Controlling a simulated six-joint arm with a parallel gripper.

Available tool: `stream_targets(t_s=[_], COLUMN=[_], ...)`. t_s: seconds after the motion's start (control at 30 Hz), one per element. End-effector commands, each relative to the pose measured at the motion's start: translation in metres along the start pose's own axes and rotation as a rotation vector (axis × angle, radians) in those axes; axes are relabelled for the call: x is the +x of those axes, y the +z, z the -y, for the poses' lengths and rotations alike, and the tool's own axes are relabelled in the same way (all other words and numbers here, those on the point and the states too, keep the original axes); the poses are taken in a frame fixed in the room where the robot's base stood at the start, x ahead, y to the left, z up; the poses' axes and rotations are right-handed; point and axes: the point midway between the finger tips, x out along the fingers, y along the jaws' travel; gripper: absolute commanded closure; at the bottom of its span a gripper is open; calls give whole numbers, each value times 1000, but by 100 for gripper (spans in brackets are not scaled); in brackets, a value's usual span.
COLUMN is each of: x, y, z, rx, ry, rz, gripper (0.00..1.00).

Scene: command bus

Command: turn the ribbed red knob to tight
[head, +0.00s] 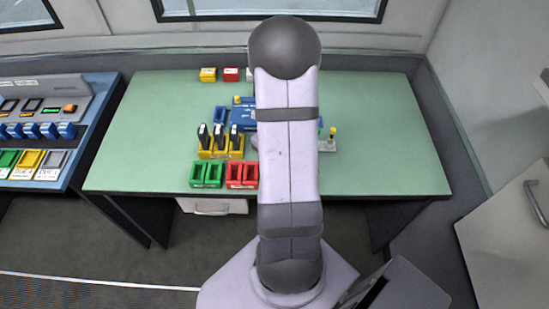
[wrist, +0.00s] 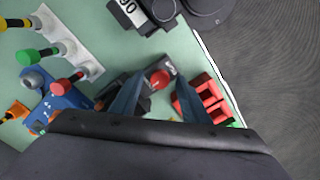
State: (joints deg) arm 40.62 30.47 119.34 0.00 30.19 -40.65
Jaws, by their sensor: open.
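In the wrist view a round red knob (wrist: 160,79) sits on a small dark grey block on the green table. It is probably the ribbed knob, but its ribs are too small to make out. My gripper (wrist: 161,84) is open, with one finger to the left of the knob and one to the right. The fingers look apart from it; how far they are above it I cannot tell. In the head view my arm hides both the knob and my gripper.
Red bins (wrist: 210,100) stand close to the right finger. To the left are a blue box (wrist: 58,108) and a pale plate (wrist: 75,45) with red, green and yellow-capped levers. A black device (wrist: 128,12) lies beyond. In the head view the green table (head: 150,115) is clear at left.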

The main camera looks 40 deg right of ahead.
Motion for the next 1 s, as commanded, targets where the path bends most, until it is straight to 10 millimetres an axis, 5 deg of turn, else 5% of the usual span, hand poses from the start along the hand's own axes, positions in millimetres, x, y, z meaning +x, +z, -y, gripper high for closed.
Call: stream_targets(t_s=[0.03,0.2,0.67,1.0], x=[0,0,-1,-2], y=[0,0,0,0], z=[0,0,0,0], rx=[0,0,73,323], ry=[0,0,0,0], rz=[0,0,0,0], gripper=[61,100,99,99])
